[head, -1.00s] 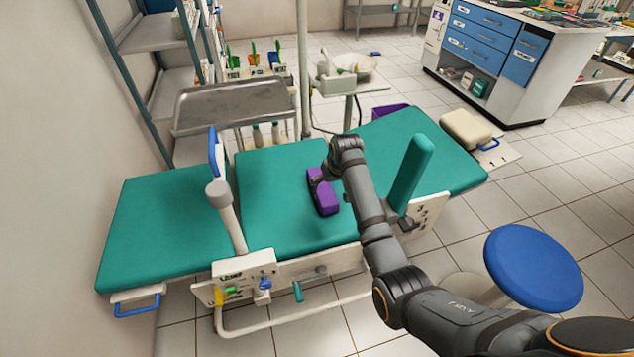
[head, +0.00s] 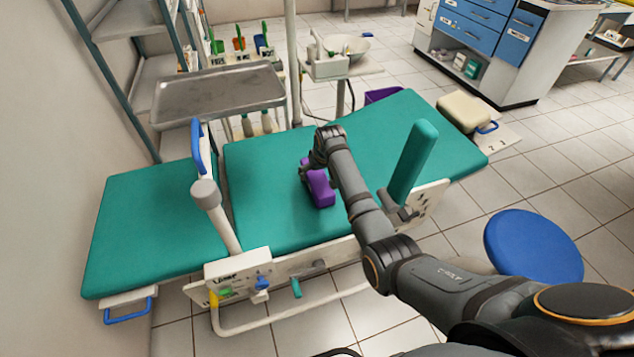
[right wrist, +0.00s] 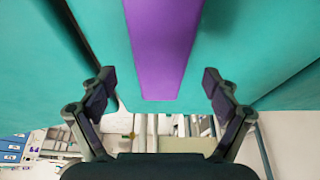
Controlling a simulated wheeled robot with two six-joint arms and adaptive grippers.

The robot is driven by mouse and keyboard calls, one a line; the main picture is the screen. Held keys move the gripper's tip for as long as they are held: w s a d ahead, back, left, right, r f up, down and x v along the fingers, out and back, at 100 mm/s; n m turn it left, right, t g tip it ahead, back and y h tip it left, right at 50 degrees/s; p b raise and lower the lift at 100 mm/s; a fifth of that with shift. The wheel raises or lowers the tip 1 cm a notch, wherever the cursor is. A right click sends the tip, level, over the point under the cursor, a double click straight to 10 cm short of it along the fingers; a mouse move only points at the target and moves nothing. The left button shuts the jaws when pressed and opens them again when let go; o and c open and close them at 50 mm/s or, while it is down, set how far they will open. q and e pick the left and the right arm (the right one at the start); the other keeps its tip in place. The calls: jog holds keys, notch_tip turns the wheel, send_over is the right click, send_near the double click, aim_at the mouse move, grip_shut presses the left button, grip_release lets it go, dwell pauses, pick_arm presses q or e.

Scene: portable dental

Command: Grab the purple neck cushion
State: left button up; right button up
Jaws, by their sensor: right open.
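The purple neck cushion (head: 320,187) lies on the middle section of the teal dental chair (head: 262,190). In the right wrist view the cushion (right wrist: 163,45) shows as a long purple block between the fingers, reaching down from the top edge. My right gripper (head: 306,172) is over the cushion and hides part of it in the head view. In the right wrist view its fingers (right wrist: 157,85) are spread wide, one on each side of the cushion, with gaps to both. My left gripper is not in view.
An upright teal armrest (head: 412,162) stands right of my right arm. A metal tray (head: 215,95) is behind the chair. A blue stool (head: 533,247) stands at the right. Open floor lies between stool and cabinet (head: 480,50).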

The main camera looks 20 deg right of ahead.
aim_at(317, 176)
jog(key=b+x, duration=0.1)
jog(key=x, duration=0.3)
jog(key=shift+s+f, duration=0.1)
jog(key=shift+s, duration=0.05)
jog(key=shift+c, duration=0.6)
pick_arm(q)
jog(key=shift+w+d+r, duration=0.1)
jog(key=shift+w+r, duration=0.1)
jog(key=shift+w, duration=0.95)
pick_arm(e)
jog(key=c, duration=1.2)
